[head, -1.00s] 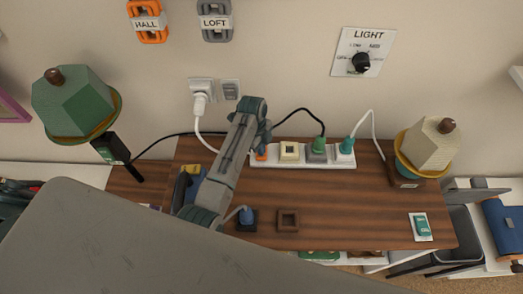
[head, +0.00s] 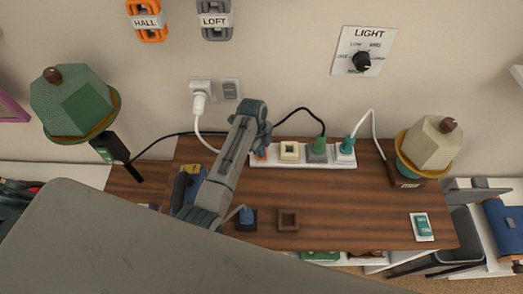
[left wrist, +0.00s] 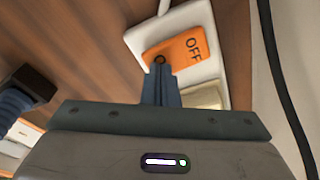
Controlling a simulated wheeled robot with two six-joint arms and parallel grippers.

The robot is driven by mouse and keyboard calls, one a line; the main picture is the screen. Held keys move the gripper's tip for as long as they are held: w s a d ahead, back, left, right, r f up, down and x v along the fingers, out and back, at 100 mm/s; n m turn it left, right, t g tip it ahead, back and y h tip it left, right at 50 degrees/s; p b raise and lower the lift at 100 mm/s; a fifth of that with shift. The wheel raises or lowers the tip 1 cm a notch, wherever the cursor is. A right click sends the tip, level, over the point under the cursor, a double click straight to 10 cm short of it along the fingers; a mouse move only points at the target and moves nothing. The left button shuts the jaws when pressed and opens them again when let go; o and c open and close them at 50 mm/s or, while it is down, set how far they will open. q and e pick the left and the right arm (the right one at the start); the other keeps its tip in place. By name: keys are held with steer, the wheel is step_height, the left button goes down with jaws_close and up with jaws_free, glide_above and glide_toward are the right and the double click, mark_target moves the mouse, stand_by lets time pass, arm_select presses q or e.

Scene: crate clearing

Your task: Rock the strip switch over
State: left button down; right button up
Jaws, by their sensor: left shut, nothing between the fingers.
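The white power strip (head: 326,163) lies along the back of the wooden desk, against the wall. Its orange rocker switch (left wrist: 186,50) is at its left end, with "OFF" readable on its right half in the left wrist view. In the head view only a bit of the orange switch (head: 262,155) shows past my arm. My left gripper (left wrist: 160,72) is shut and empty. Its fingertips are at the end of the switch away from the "OFF" lettering; whether they touch is hard to tell. My right gripper is not in view.
Green plugs (head: 319,145) and a cream socket (head: 289,151) sit along the strip, with cords rising from it. A green lamp (head: 74,103) stands left, a cream lamp (head: 431,145) right. A brown square block (head: 288,220) is on the desk.

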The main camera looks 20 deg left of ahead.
arm_select(q)
steer(key=shift+f, duration=0.25)
step_height(320, 180, up, 3)
steer(key=shift+f+p, duration=0.2)
steer(key=shift+p, duration=0.75)
steer(key=shift+r, duration=2.25)
